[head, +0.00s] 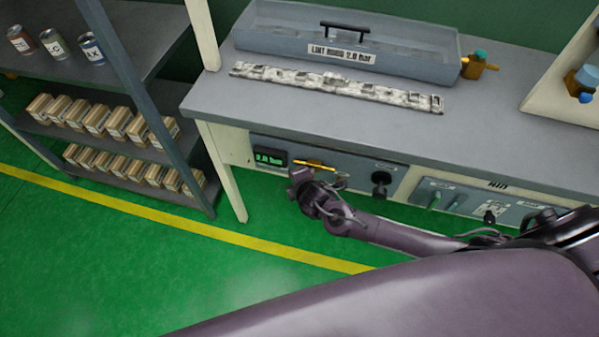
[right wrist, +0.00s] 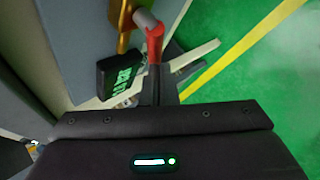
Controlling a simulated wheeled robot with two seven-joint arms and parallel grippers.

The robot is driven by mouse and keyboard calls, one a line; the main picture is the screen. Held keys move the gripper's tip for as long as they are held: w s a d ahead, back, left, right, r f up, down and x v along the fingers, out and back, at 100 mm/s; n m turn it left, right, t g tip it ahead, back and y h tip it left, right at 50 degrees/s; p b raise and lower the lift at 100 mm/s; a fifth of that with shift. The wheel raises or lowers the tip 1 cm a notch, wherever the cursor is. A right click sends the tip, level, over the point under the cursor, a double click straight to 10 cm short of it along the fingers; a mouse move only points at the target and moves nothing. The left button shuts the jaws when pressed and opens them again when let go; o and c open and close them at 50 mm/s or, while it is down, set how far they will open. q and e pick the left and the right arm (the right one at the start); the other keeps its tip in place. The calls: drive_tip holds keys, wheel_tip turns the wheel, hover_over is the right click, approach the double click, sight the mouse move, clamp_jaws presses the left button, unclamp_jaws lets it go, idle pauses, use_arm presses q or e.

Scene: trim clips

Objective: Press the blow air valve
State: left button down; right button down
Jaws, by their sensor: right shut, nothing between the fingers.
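The front panel (head: 350,172) under the bench carries a yellow lever (head: 314,165), which looks like the blow air valve; I see no readable name on it. My right gripper (head: 300,179) is just in front of and below the lever. In the right wrist view the shut fingers (right wrist: 157,75) point at the panel, with a red part and a grey round end (right wrist: 145,20) at their tips. The yellow lever (right wrist: 124,28) shows just left of the tips. I cannot tell whether they touch. My left gripper is not in view.
A black box with a green display (head: 269,157) sits left of the lever, close to the fingers. A black knob (head: 381,178) is to the right. A grey lint box (head: 345,50) and a patterned strip (head: 335,88) lie on the bench. A shelf post (head: 145,105) stands left.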

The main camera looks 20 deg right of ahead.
drive_tip(key=f+n+g+h, duration=0.1)
drive_tip(key=h, duration=0.1)
drive_tip(key=n+g+h+p, duration=0.1)
drive_tip(key=g+h, duration=0.1)
drive_tip(key=d+f+n+g+h+p, duration=0.1)
drive_tip(key=h, duration=0.2)
drive_tip(key=shift+s+f+g, duration=0.2)
drive_tip(key=shift+f+g, duration=0.15)
drive_tip(key=shift+g, duration=0.05)
drive_tip(key=shift+r, duration=0.1)
drive_tip(key=shift+a+r+p, duration=0.1)
drive_tip(key=shift+r+p, duration=0.6)
drive_tip(key=shift+p, duration=0.25)
